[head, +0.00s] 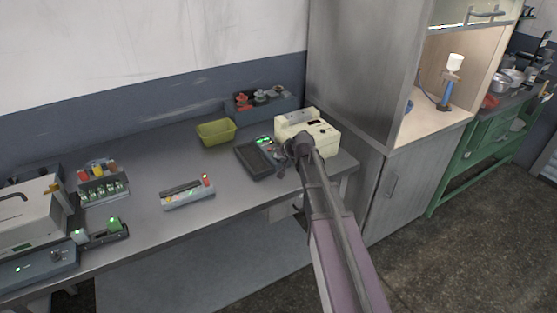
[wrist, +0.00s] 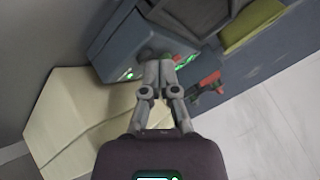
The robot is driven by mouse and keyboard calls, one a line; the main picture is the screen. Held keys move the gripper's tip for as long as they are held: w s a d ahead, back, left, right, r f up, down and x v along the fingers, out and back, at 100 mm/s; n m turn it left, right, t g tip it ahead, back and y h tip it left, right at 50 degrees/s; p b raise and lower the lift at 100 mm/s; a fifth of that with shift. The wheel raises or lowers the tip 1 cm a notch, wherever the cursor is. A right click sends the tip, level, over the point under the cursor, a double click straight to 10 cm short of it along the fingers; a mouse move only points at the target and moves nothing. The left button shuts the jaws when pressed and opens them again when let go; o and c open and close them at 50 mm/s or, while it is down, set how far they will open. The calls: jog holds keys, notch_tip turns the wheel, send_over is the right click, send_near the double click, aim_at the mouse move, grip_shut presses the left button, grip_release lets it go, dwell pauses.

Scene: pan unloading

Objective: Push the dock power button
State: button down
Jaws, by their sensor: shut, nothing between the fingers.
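A dark blue-grey device with small green lights (head: 257,160), which looks like the dock, stands near the right end of the bench. It also shows in the wrist view (wrist: 103,47). My gripper (head: 288,149) is at its right side in the head view. In the wrist view my gripper (wrist: 164,66) is shut and empty, its fingertips over the lit end of the device. Green light shows on both sides of the fingertips. I cannot tell whether they touch it. The power button cannot be made out; the fingers cover part of that end.
A cream box-shaped device (head: 325,131) stands close beside my gripper. A yellow-green bin (head: 216,139) and a dark rack with red-topped items (head: 282,107) are behind. A tall grey cabinet (head: 358,75) rises to the right. Bare bench lies left of the dark device.

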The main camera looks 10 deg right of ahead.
aim_at(279, 161)
dwell(0.4)
jog(key=shift+r+p, duration=0.85)
notch_tip(279, 161, up, 6)
jog(key=p, duration=0.6)
jog(key=shift+s, duration=0.1)
dwell(0.4)
jog(key=s+f+n+g+h, duration=0.2)
jog(key=s+g, duration=0.2)
jog(key=s, duration=1)
jog(key=s+f+n+g+h, duration=0.1)
jog(key=s+f+n+g, duration=0.1)
jog(key=s, duration=1.2)
jog(key=shift+s+f+g+h, duration=0.25)
jog(key=shift+f+g+h, duration=0.15)
jog(key=shift+f+g, duration=0.65)
